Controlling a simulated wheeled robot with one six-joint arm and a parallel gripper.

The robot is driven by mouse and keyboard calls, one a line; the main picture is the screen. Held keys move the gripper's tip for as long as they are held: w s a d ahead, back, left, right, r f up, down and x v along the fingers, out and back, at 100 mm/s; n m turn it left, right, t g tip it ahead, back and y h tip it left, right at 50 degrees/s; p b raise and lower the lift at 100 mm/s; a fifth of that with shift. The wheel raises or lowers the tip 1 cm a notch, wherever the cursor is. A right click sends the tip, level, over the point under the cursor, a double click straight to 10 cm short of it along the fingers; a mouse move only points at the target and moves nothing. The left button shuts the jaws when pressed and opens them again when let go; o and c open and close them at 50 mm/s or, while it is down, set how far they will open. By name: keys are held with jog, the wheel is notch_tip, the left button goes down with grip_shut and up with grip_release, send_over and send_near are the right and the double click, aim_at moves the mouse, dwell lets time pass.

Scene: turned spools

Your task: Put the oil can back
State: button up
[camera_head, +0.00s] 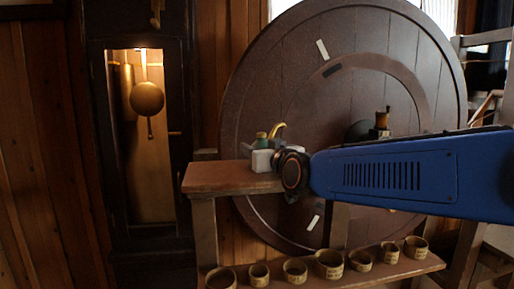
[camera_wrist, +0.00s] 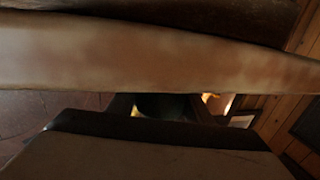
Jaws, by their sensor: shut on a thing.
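The oil can (camera_head: 276,132) shows in the head view as a green top with a curved brass-coloured part, just above the left end of the wooden shelf. My gripper (camera_head: 264,158) is shut on it, and its pale finger hides the can's lower body. In the wrist view, a dark rounded part of the can (camera_wrist: 160,106) shows in a narrow gap, with a yellow spot beside it. I cannot tell whether the can touches the shelf.
The shelf (camera_head: 225,178) has bare room to the left of my gripper. A large dark wooden wheel (camera_head: 300,95) stands behind. A lower shelf (camera_head: 395,270) holds several small round pots. A clock case with a brass pendulum (camera_head: 147,98) stands at left.

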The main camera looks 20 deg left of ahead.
jog(key=o, duration=1.1)
jog(key=v, duration=1.2)
jog(key=shift+r, duration=0.15)
